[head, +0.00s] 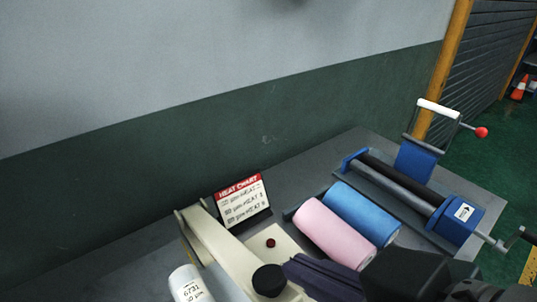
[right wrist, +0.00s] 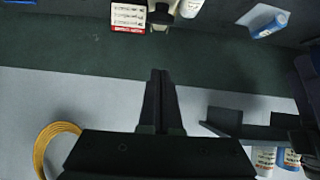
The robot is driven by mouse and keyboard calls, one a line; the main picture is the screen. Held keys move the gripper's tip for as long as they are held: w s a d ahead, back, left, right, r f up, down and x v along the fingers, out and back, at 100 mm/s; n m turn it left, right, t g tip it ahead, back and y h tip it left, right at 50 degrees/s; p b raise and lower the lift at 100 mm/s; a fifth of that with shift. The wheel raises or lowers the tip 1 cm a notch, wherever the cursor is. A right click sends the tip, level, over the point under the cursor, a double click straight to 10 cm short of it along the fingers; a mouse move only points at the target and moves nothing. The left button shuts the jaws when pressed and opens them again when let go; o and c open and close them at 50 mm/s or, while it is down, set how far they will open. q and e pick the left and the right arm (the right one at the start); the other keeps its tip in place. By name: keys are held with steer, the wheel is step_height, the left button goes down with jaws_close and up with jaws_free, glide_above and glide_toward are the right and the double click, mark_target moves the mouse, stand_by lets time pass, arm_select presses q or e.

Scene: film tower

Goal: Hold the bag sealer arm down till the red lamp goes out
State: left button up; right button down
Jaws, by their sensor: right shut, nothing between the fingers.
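The cream bag sealer (head: 288,246) stands on the grey bench in the head view. Its long cream arm (head: 222,243) slants toward the front and ends in a black round knob (head: 268,280). A small red lamp (head: 270,243) on its body looks dark red, with no clear glow. My right gripper (head: 290,267) is shut and empty, its fingertips just right of the knob in the picture; whether they touch it cannot be told. In the right wrist view the shut fingers (right wrist: 160,75) point toward the sealer at the top edge. My left gripper is out of view.
A heat chart (head: 242,201) stands behind the sealer. A pink roll (head: 337,233) and a blue roll (head: 361,213) lie to the right, before a roller machine (head: 405,186) with a crank. A white labelled roll (head: 190,285) is at front left. The wall is close behind.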

glide_above(272, 285)
steer(key=w, duration=0.1)
steer(key=f, duration=0.2)
steer(key=a+f, duration=0.1)
steer(key=f, duration=0.1)
steer(key=shift+f, duration=0.35)
steer(key=f, duration=0.2)
steer(key=s+d+f, duration=0.1)
steer(key=shift+f, duration=0.5)
